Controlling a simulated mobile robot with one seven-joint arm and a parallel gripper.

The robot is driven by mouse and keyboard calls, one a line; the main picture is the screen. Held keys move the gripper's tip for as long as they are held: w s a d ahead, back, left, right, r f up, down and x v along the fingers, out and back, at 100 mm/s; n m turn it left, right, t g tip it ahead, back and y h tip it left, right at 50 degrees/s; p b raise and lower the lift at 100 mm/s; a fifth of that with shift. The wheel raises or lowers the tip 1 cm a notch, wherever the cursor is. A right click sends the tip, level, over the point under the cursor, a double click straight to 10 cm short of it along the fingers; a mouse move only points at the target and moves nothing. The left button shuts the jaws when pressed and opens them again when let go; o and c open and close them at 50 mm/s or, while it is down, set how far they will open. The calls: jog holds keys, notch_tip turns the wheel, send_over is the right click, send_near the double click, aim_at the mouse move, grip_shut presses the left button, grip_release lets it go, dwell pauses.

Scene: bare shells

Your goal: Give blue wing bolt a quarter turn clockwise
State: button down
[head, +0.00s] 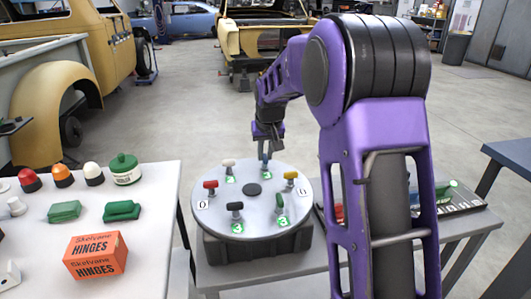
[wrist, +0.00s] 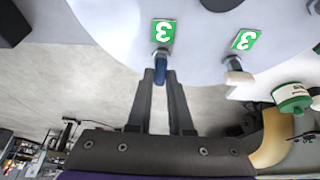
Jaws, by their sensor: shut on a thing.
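The blue wing bolt (head: 264,158) stands at the far edge of a round grey disc (head: 252,224). In the wrist view the blue wing bolt (wrist: 160,72) shows between the fingertips, next to a green number label (wrist: 164,32). My gripper (head: 265,148) reaches down onto it from behind the disc. In the wrist view my gripper (wrist: 160,78) has its two fingers on either side of the blue wing and is shut on it. The fingers partly hide the bolt in the head view.
A white table (head: 140,240) at left holds an orange hinges box (head: 96,256) and several small items. My arm covers the right middle.

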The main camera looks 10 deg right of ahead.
dwell(0.4)
jog(key=c, duration=0.8)
grip_release()
jog(key=shift+r, duration=0.1)
jog(key=p+v, duration=0.2)
jog(key=v, duration=1.5)
jog(key=shift+a+r, duration=0.15)
jog(key=shift+a, duration=0.05)
